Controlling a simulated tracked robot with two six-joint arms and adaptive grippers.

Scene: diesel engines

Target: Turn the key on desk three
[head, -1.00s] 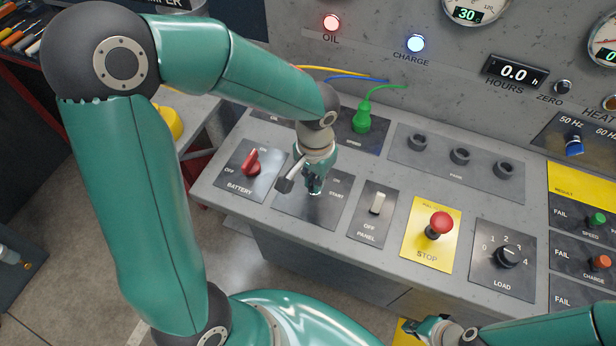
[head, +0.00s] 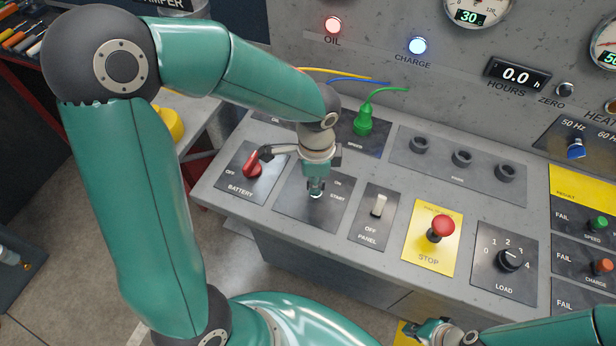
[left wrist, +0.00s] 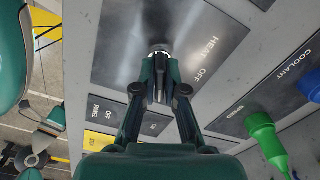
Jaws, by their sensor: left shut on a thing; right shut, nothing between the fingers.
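The key switch plate (head: 290,205), with ON and START labels, lies on the front of the grey desk. My left gripper (head: 316,188) points down onto it and is shut on the key, which the fingers mostly hide. The left wrist view shows the fingertips (left wrist: 160,68) closed at the silver lock collar (left wrist: 160,48). HEAT and OFF labels show on the plate (left wrist: 112,45) there. My right gripper (head: 425,330) is shut and empty at the bottom edge, away from the plate. No desk number is readable.
The panel switch (head: 379,206), red stop button (head: 440,228) and load knob (head: 510,259) stand to the right. A green plug (head: 363,122) stands behind. Oil (head: 333,25) and charge (head: 417,46) lamps are lit.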

